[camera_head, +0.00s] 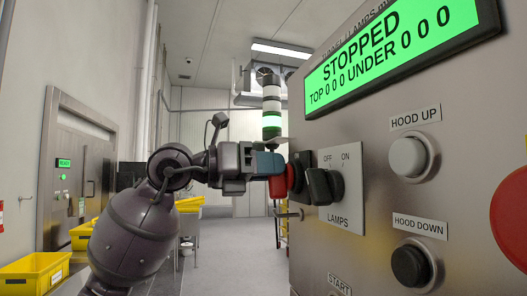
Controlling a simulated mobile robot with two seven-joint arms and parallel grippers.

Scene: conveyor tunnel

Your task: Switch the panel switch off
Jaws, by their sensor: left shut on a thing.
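The panel switch (326,187) is a black knob on a pale plate (353,212) marked OFF, ON and LAMPS, on the steel panel's front. My left gripper (298,176) comes in from the left and is shut on the knob at its left side. Blue and red parts show near the gripper's tip. The gripper's dark end and the black knob overlap, so the exact grip is hard to make out. I cannot tell which mark the knob points to. My right gripper is not in view.
The panel has a green STOPPED display (395,45), a white HOOD UP button (412,157), a black HOOD DOWN button (412,264) and a large red button (511,217) at the right edge. Yellow bins (35,274) stand at left. Open floor (232,250) lies behind my left arm.

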